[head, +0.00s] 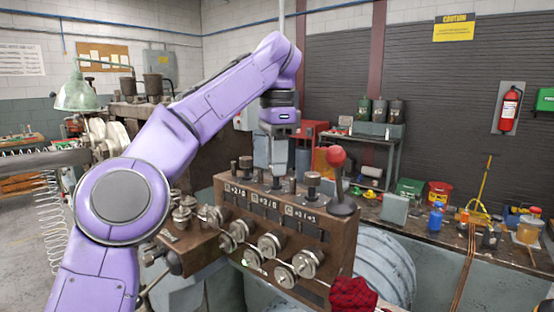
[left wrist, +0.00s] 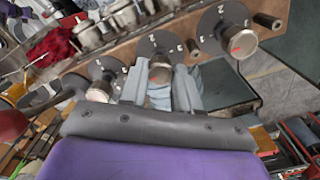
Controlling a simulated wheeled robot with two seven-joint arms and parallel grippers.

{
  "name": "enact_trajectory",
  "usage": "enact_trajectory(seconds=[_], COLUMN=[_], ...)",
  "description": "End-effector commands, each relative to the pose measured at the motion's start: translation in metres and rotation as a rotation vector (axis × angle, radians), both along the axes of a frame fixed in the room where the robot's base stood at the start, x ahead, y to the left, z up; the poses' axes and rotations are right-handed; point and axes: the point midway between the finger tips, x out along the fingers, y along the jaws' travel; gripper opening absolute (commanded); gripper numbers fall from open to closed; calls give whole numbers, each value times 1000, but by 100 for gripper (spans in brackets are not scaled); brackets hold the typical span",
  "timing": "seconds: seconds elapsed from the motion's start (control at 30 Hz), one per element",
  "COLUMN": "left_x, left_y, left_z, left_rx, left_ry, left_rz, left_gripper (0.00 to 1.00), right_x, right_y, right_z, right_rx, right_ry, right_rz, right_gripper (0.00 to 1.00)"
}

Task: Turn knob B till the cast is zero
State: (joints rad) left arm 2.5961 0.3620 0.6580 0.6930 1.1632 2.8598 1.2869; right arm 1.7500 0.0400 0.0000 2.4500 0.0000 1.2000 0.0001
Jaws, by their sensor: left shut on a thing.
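The brown control box (head: 225,207) carries three small dark readouts on its front, the middle one (head: 265,205) with white figures too small to read surely. Dials with knobs stand along its top. My left gripper (head: 277,172) reaches down onto the middle top knob, which I take as knob B. In the left wrist view the middle knob (left wrist: 160,74) has an orange mark and sits between the grey fingers of my left gripper (left wrist: 158,90), which are shut on it. The fingers hide part of it. My right gripper is not in view.
A red-balled lever (head: 337,157) stands right of the knobs. Several metal rollers (head: 270,245) stick out of the box front. A red cloth (head: 352,296) lies at the lower right. A coiled wire spring (head: 50,215) hangs at the left.

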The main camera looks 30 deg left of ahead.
Motion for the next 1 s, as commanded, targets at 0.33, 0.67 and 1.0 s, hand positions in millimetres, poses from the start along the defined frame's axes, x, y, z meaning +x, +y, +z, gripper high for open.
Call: enact_trajectory(seconds=[0.33,0.67,1.0], left_x=[0,0,0], left_y=[0,0,1], left_z=[-2,35,100], left_rx=[-1,1,0], left_ry=[4,2,3], left_rz=[-1,1,1], left_gripper=[57,57,57], right_x=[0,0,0], right_y=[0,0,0], right_z=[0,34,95], right_rx=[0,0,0], right_ry=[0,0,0], right_rz=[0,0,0], right_gripper=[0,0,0])
